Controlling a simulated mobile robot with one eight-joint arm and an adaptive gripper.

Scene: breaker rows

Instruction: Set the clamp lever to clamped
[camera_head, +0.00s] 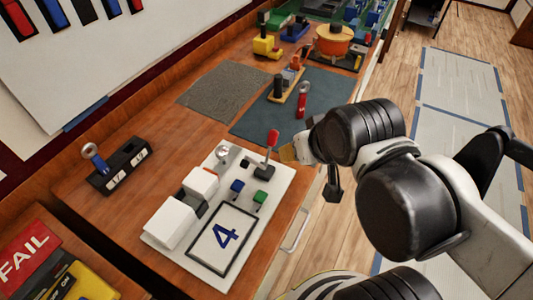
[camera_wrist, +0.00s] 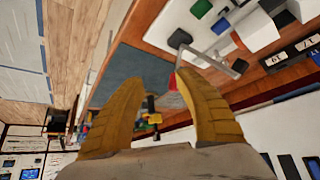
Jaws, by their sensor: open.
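The clamp lever (camera_head: 271,141) has a red handle and stands roughly upright at the far right edge of a white board (camera_head: 267,215). A red handle that looks like the same lever (camera_wrist: 173,82) shows in the wrist view, near the tip of the right finger. My gripper (camera_head: 293,152) is just right of the lever in the head view, mostly hidden by my wrist. In the wrist view my gripper (camera_wrist: 152,72) has its two yellow fingers wide apart with nothing held. I cannot tell whether a finger touches the handle.
A black switch block (camera_head: 121,166) stands to the left. A dark mat (camera_head: 285,118) with tools lies beyond.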

